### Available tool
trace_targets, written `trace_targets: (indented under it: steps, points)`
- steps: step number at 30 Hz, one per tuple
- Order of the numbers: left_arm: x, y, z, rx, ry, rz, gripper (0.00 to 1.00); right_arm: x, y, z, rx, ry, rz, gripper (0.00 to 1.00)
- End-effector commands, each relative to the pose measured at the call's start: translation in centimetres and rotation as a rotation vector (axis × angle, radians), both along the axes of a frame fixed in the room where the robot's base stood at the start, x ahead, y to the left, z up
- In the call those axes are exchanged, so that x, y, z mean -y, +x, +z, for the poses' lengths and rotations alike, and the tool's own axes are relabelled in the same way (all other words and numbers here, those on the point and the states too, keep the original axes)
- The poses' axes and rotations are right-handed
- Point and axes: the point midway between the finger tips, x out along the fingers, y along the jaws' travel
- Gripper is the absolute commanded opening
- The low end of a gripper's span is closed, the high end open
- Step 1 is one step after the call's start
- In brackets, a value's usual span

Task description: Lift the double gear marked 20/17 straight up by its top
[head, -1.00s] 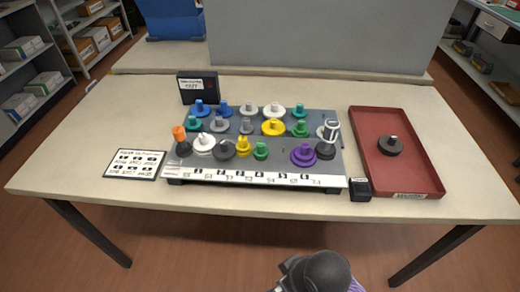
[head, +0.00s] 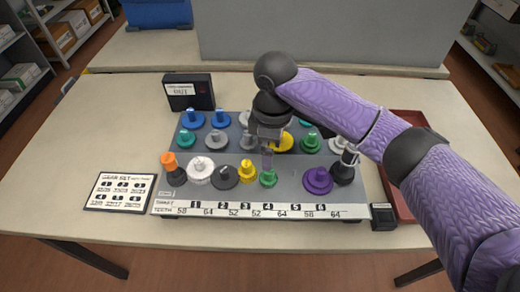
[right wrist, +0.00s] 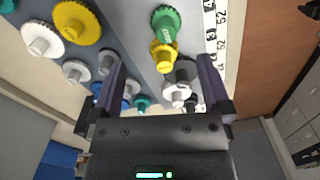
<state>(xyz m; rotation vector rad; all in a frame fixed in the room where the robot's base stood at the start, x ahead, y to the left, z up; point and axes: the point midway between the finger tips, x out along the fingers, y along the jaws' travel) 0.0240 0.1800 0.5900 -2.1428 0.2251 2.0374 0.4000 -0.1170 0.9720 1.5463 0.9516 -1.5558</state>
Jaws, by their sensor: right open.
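Several gears stand on stepped grey rack (head: 300,196). I cannot read a 20/17 mark on any gear, so I cannot tell which one bears it. A small green gear (head: 268,180) stands in the front row just below my right gripper (head: 267,155); it also shows in the right wrist view (right wrist: 166,24), with lettering too small to read. A small yellow gear (head: 247,172) stands to its left; in the right wrist view it (right wrist: 164,55) lies between the fingers. My right gripper (right wrist: 160,70) is open and empty above the rack. My left gripper is out of view.
Neighbours in the front row are a dark grey gear (head: 224,176) and a purple gear (head: 318,180). A large yellow gear (head: 285,144) is partly hidden behind my gripper. A red tray (head: 408,121) is mostly behind my right arm. A black box (head: 189,92) stands behind the rack.

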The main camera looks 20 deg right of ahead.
Motion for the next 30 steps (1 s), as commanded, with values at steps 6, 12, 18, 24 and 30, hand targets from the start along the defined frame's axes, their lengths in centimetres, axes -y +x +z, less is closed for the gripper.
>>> trace_targets:
  steps: [6, 12, 18, 24, 30]
  points:
    - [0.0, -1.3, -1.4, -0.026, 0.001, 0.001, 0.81, 0.1, 0.0, -3.0, -0.005, -0.004, -0.002, 0.98]
    - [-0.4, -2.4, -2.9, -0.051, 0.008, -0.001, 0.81, -0.1, 0.0, -6.4, -0.004, -0.003, -0.001, 0.98]
    - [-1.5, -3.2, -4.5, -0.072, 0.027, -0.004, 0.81, -0.2, -0.1, -10.0, -0.002, -0.004, -0.002, 0.98]
    - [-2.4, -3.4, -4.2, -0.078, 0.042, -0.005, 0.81, -0.3, -0.1, -9.7, 0.001, -0.002, -0.002, 0.96]
    - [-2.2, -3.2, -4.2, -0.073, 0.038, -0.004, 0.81, -0.3, -0.1, -9.7, 0.001, -0.002, -0.001, 0.54]
